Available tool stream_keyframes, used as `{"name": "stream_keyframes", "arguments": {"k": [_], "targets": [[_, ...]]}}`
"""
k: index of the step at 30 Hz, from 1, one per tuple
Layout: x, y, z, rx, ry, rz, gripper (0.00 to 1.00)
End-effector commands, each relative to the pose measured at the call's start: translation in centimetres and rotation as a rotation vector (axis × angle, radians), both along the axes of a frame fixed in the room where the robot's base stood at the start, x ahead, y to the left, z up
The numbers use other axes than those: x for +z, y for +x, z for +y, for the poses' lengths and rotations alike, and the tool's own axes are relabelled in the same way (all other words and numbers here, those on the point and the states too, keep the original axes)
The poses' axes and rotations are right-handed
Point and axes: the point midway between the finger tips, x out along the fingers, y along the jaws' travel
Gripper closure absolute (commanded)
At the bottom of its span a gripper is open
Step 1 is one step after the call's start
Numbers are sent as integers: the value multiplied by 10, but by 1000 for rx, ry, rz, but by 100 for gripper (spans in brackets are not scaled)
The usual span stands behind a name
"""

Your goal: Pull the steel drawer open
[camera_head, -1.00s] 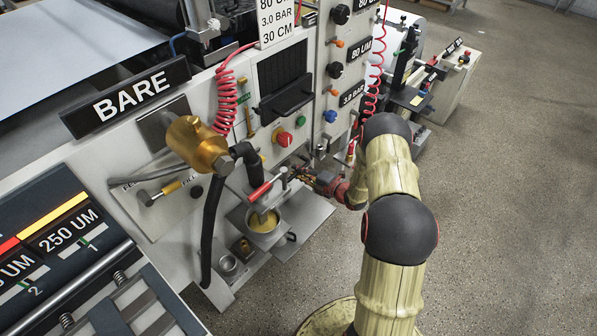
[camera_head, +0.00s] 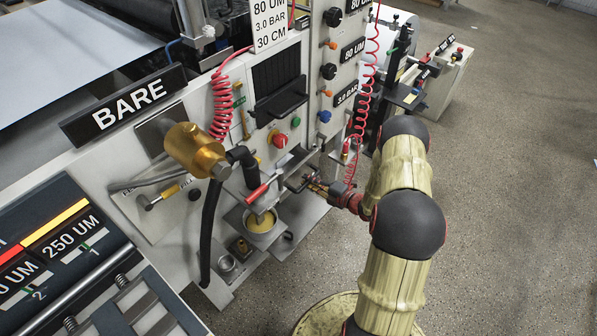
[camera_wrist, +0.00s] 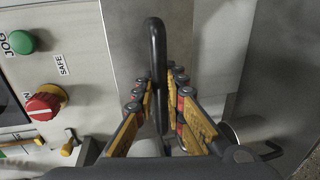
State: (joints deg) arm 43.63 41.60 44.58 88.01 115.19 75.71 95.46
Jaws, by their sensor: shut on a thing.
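The steel drawer shows in the wrist view as a plain grey metal front (camera_wrist: 205,45) with a black bar handle (camera_wrist: 157,50) standing off it. My gripper (camera_wrist: 164,95) has its yellow-and-black fingers on both sides of the handle's lower part, shut on it. In the head view my gripper (camera_head: 312,187) is at the low front of the machine, just right of the cup with yellow liquid (camera_head: 261,220). The drawer is small and partly hidden there, so how far out it stands is unclear.
A red emergency-type knob (camera_wrist: 46,103) and a green button (camera_wrist: 20,42) sit left of the handle. A red-handled clamp (camera_head: 258,193) and a black hose (camera_head: 210,235) are left of my gripper. Open floor (camera_head: 510,220) lies to the right.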

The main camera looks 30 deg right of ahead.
Motion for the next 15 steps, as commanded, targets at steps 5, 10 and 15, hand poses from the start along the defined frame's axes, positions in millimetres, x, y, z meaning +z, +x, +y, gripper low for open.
{"name": "stream_keyframes", "arguments": {"k": [5,10,15], "targets": [[1,-51,-19,-8,4,6,100],[1,-95,-35,-8,5,4,100],[0,-138,-50,-7,4,3,100]]}}
